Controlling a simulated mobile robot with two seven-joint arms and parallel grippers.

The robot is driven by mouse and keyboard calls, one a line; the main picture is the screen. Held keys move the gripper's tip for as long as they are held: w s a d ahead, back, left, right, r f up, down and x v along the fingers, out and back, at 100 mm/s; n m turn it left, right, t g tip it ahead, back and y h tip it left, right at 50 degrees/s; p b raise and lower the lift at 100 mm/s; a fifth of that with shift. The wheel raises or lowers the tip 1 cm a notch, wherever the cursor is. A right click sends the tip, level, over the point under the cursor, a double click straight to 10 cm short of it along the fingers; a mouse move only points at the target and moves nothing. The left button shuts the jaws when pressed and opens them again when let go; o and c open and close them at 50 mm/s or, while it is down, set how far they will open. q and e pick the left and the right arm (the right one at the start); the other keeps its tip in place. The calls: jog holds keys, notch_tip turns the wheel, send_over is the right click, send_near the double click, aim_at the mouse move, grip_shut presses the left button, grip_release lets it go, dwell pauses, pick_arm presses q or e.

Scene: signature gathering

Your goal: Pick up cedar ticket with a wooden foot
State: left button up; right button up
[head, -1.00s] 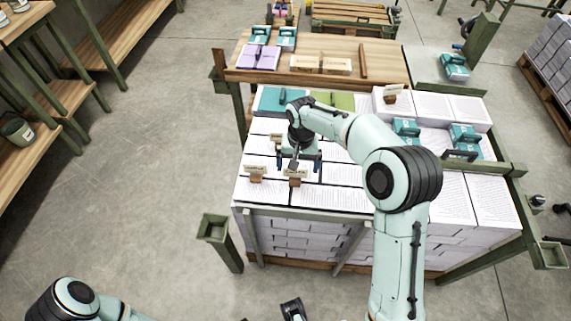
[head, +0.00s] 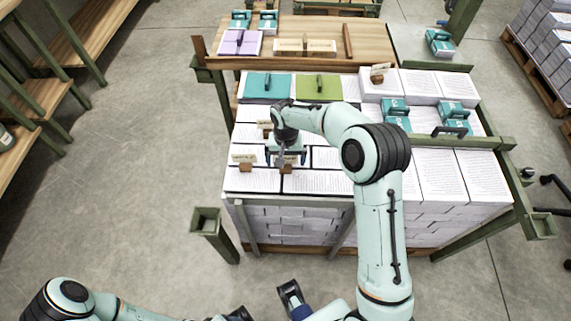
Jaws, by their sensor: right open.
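Several small cream tickets with brown wooden feet stand on white paper stacks in the head view; their lettering is too small to read, so I cannot tell which is cedar. My right gripper (head: 286,158) is open and points down over the front ticket (head: 287,168), partly hiding it; I cannot tell whether the fingers touch it. Another ticket (head: 245,161) stands just left of it. One ticket (head: 265,126) is behind, and another (head: 379,72) stands on the higher stack at the back right.
The paper stacks (head: 440,178) sit within a green frame with a corner post (head: 207,222) at front left. Teal (head: 268,87) and green (head: 320,88) pads lie behind. Teal boxes (head: 396,112) stand at right. A wooden table (head: 375,50) is at the back. Floor at left is clear.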

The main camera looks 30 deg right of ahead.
aim_at(286, 164)
notch_tip(286, 164, down, 3)
jog(key=c, duration=0.9)
jog(key=shift+r, duration=0.1)
jog(key=shift+r, duration=0.1)
